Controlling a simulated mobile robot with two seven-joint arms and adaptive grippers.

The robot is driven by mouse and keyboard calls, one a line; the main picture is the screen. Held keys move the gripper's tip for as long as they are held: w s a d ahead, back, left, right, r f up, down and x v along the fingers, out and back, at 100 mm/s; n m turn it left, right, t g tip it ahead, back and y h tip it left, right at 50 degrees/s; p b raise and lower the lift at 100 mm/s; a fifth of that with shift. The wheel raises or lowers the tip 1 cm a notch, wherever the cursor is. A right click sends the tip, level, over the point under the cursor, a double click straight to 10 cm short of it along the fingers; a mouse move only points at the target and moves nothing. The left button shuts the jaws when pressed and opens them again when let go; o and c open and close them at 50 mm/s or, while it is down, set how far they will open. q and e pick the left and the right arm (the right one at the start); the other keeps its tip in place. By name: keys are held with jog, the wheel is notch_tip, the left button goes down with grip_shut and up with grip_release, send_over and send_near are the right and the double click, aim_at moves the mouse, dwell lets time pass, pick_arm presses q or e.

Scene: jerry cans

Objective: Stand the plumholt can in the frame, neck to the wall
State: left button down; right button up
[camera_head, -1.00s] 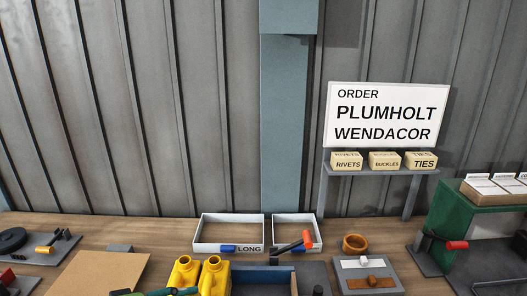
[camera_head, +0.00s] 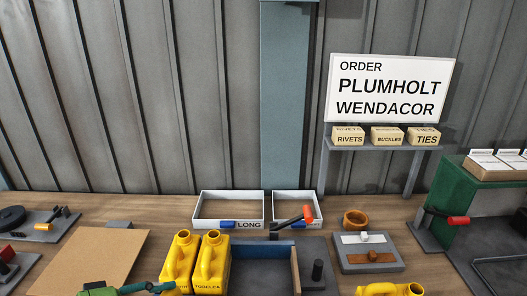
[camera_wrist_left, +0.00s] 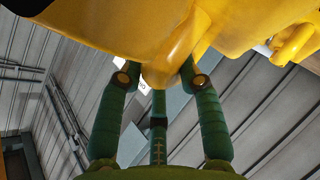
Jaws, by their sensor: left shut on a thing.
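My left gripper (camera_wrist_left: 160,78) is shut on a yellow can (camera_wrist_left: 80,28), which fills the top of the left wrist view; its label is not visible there. Green parts of my left arm show at the bottom left of the head view. Two yellow cans (camera_head: 181,266) (camera_head: 213,266) stand side by side left of a blue-and-grey frame (camera_head: 278,248); lettering on the right one is too small to read surely. Another yellow can (camera_head: 378,291) is cut off by the bottom edge, its opening to the right. I cannot tell which can is plumholt. My right gripper is not seen.
Two white trays (camera_head: 203,226) (camera_head: 316,212) stand behind the frame. A grey fixture (camera_head: 345,262) and an orange ring (camera_head: 355,217) are to its right. A brown board (camera_head: 95,260) lies left. The order sign (camera_head: 390,88) names PLUMHOLT and WENDACOR.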

pick_arm(q)
notch_tip(320, 180, down, 5)
jog(key=b, duration=0.3)
jog(key=shift+b, duration=0.3)
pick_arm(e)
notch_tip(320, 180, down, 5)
pick_arm(q)
jog(key=shift+w+r, duration=0.1)
jog(key=shift+r, duration=0.1)
jog(key=shift+f, duration=0.15)
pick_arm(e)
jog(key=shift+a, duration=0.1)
pick_arm(q)
jog(key=shift+w+a+r, duration=0.1)
jog(key=shift+r, duration=0.15)
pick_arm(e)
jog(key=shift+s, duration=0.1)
pick_arm(q)
jog(key=shift+s+f, duration=0.2)
jog(key=shift+f, duration=0.05)
dwell(0.5)
